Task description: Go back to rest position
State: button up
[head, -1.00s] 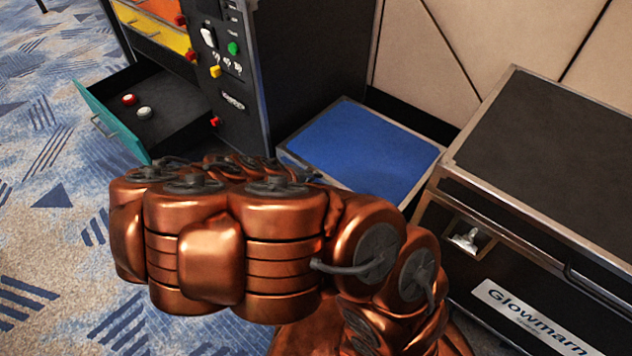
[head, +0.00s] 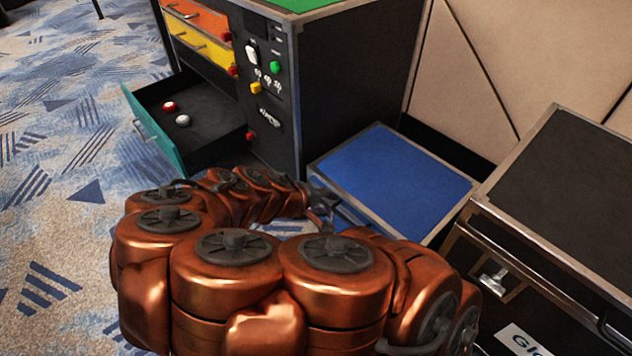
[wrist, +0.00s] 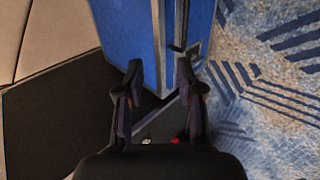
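My copper-coloured arm is folded across the lower middle of the head view. My gripper (wrist: 160,82) shows in the wrist view with its two dark fingers apart and nothing between them. In the head view, its dark tip (head: 325,208) is partly visible beyond the arm, near the front edge of the blue-topped box (head: 395,175). The wrist view shows a blue surface (wrist: 130,35) with a metal-edged side beyond the fingers. Small red and white spots show low between the fingers, too small to identify.
A black case (head: 570,190) stands at the right, before a panelled wall (head: 530,50). Carpet at the left is clear.

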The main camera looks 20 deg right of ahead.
jog(key=s+r+m+g+y+p, duration=0.1)
jog(key=s+r+y+p, duration=0.1)
jog(key=s+r+p, duration=0.6)
jog(key=s+r+m+g+y+p, duration=0.2)
jog(key=s+r+p, duration=0.7)
jog(key=r+p, duration=1)
jog(key=s+r+m+g+y+p, duration=0.1)
jog(key=s+r+y+p, duration=0.3)
jog(key=r, duration=2.4)
jog(key=s+g+p, duration=0.1)
jog(key=s+p, duration=0.4)
jog(key=p, duration=0.5)
jog(key=shift+a+m, duration=0.3)
jog(key=shift+a, duration=0.1)
jog(key=shift+a+r, duration=0.1)
